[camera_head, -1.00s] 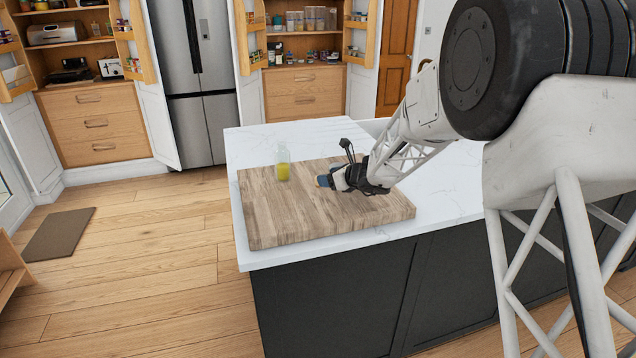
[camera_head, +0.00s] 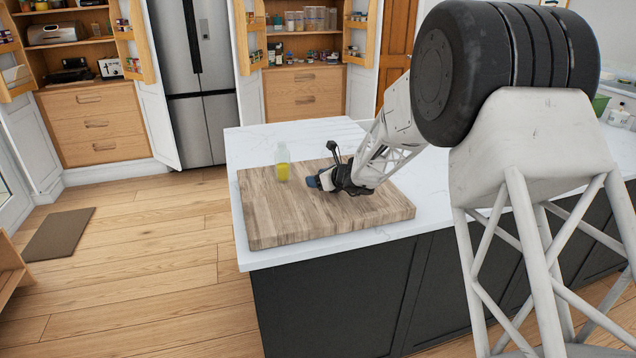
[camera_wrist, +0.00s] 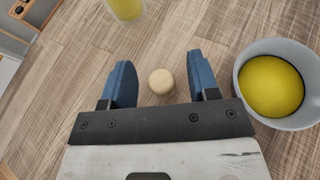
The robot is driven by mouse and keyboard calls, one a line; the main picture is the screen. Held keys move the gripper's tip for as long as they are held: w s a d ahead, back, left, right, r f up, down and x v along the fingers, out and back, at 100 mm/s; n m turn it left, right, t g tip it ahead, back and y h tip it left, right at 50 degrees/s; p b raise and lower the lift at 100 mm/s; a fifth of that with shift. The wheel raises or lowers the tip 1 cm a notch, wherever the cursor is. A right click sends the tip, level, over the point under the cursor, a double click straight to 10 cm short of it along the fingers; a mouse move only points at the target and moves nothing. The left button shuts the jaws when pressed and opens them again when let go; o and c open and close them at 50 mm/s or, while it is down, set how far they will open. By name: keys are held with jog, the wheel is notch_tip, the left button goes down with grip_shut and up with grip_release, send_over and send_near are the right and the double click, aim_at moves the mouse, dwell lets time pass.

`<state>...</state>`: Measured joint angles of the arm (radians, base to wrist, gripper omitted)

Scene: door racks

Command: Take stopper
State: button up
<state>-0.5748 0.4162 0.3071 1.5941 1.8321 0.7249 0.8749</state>
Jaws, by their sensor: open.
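The stopper, a small round beige piece, shows in the wrist view (camera_wrist: 161,82) on the wooden board (camera_head: 270,218). My gripper (camera_wrist: 158,80) is open, with its two blue fingers to the left and right of the stopper in that picture. I cannot tell whether the fingers are down at its height; nothing is held. In the head view my gripper (camera_head: 316,182) is low over the board, and it hides the stopper. A clear glass bottle (camera_head: 283,163) with yellow liquid stands to its left; it also shows at the top of the wrist view (camera_wrist: 125,8).
A light grey cup (camera_wrist: 277,84) with yellow contents stands just right of my right finger in the wrist view; the arm hides it in the head view. The board's front left part is bare. White worktop (camera_head: 300,130) surrounds the board.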

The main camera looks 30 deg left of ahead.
jog(key=c, duration=1)
jog(key=shift+r, duration=0.15)
jog(key=shift+r, duration=1.6)
jog(key=s+d, duration=0.3)
jog(key=s, duration=0.1)
jog(key=s+d+r, duration=0.1)
jog(key=s+d, duration=0.2)
jog(key=s, duration=0.1)
jog(key=s+d, duration=0.4)
jog(key=shift+s+r, duration=0.25)
